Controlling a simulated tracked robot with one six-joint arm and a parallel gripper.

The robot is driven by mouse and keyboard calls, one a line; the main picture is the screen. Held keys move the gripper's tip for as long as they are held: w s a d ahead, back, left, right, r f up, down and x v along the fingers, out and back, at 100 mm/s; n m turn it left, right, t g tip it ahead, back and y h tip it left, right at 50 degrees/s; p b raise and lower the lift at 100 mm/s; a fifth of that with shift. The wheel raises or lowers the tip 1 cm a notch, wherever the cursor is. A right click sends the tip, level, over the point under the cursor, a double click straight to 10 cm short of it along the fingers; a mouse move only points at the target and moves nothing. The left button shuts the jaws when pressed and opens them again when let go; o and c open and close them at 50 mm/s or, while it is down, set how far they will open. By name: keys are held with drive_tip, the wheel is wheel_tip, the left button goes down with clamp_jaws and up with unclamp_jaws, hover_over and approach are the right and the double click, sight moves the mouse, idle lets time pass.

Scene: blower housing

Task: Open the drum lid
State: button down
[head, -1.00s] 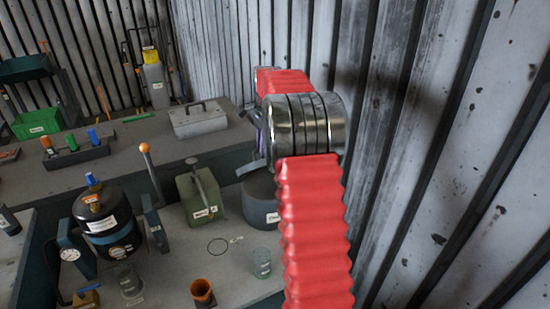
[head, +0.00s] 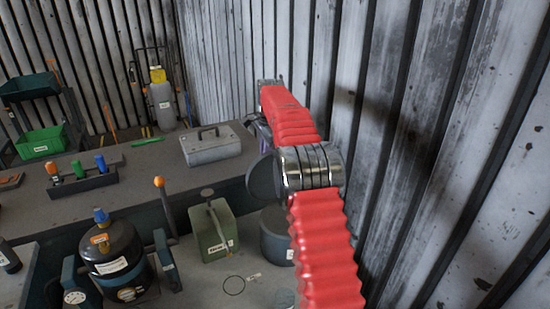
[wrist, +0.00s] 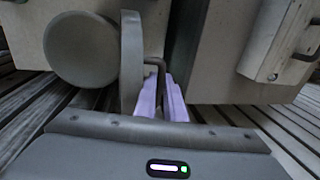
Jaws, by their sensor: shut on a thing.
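The drum (head: 272,240) is a dark grey round pot with a white label, on the bench left of my arm; my arm hides its right side. The drum lid (head: 263,180) is a dark grey disc, raised and tilted up above the drum. In the wrist view the lid (wrist: 131,65) shows almost edge-on, with a thin dark handle (wrist: 157,72) on its right face. My gripper (wrist: 168,103), with pale purple fingers, is shut on this handle. In the head view my arm mostly hides the gripper.
A green can (head: 213,230) stands just left of the drum. A grey toolbox (head: 211,146) sits on the bench behind. A black pressure pot (head: 112,250) and an orange-knobbed lever (head: 164,200) are farther left. The corrugated wall (head: 430,150) is close on the right.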

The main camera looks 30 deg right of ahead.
drive_tip(key=shift+w+a, duration=0.3)
drive_tip(key=shift+w, duration=0.2)
drive_tip(key=shift+d+r, duration=0.15)
drive_tip(key=c, duration=1.9)
unclamp_jaws()
drive_tip(key=shift+c, duration=0.2)
drive_tip(key=shift+o, duration=0.5)
drive_tip(key=shift+d, duration=0.1)
drive_tip(key=shift+s, duration=0.1)
wheel_tip(320, 180, up, 13)
drive_tip(key=s, duration=0.2)
drive_tip(key=shift+s+r, duration=0.15)
drive_tip(key=shift+s, duration=0.15)
